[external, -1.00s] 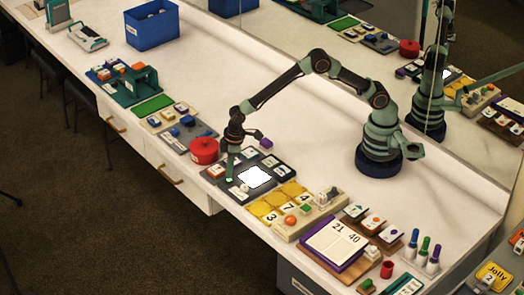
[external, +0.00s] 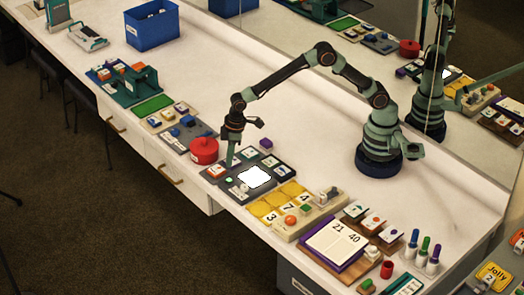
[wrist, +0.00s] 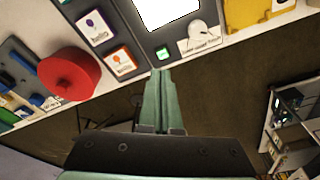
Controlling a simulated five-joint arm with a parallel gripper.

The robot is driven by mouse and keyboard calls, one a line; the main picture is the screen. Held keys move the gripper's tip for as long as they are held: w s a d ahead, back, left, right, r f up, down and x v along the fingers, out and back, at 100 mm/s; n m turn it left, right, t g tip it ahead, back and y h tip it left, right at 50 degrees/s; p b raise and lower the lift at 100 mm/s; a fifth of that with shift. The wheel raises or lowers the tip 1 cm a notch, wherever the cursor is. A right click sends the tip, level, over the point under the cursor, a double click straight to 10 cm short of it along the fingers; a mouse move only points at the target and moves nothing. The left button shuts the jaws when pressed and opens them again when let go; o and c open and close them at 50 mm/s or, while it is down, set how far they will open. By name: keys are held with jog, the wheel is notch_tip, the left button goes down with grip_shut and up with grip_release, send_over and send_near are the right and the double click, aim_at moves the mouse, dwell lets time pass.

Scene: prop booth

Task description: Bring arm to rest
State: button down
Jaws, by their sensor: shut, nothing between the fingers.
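My arm reaches leftward over the white counter (external: 300,150), with its elbow raised. My gripper (external: 230,163) points down just above the left part of a dark board with a bright white screen (external: 254,177). In the wrist view my gripper (wrist: 160,75) is shut with its green fingers together and nothing between them. There the board's green-lit button (wrist: 162,53) and part of the white screen (wrist: 166,8) show beyond the fingertips. The exact gap between the fingertips and the board is hard to tell.
A red round lidded pot (external: 204,151) stands left of the board, and a small purple block (external: 266,143) lies behind it. A yellow number tray (external: 272,205) lies to the right. A blue bin (external: 152,25) is far back. The counter's middle is clear, with a mirror behind.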

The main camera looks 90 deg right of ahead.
jog(key=s+d+r+m+t, duration=0.1)
jog(key=s+d+r, duration=0.4)
jog(key=r, duration=0.2)
jog(key=s+d+r+m+t, duration=0.1)
jog(key=s+d+r, duration=0.4)
jog(key=r, duration=0.3)
jog(key=s+d+m+t, duration=0.1)
jog(key=s+d, duration=0.5)
jog(key=s, duration=0.6)
jog(key=shift+s+r+t+h, duration=0.2)
jog(key=shift+r+t+h, duration=0.1)
jog(key=shift+r+t, duration=0.15)
